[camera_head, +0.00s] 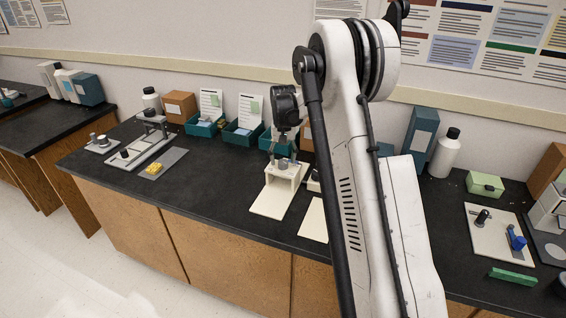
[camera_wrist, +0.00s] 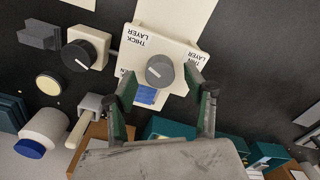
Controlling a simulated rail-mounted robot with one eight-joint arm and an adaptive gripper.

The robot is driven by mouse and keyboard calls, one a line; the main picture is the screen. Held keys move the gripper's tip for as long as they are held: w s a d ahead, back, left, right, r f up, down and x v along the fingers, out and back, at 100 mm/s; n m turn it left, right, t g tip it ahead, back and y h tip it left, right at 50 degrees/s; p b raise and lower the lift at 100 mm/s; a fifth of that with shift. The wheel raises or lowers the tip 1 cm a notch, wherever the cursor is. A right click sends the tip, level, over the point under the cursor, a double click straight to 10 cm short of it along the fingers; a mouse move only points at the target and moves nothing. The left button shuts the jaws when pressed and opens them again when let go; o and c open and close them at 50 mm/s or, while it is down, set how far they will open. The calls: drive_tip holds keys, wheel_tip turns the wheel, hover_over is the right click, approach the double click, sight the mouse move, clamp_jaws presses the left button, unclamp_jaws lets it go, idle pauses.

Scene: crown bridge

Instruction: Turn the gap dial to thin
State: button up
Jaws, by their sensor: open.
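The grey dial (camera_wrist: 160,71) sits on a cream stand (camera_wrist: 176,52) in the wrist view. A pale mark shows on its face. Upside-down printing beside it reads "THICK LAYER"; another label is partly covered by a finger. My gripper (camera_wrist: 160,76) is open, with one finger on each side of the dial; I cannot tell whether they touch it. In the head view my gripper (camera_head: 282,155) is just above the dial (camera_head: 283,163) on the cream stand (camera_head: 286,174). A blue part (camera_wrist: 146,96) shows below the dial.
A black knob (camera_wrist: 88,54) on a cream block stands left of the stand in the wrist view. A white bottle (camera_wrist: 44,132) with a blue cap is at lower left. Teal bins (camera_head: 243,134) stand behind, by the wall. The counter's front edge is clear at left.

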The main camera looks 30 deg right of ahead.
drive_tip(key=shift+f, duration=0.95)
drive_tip(key=c, duration=1.1)
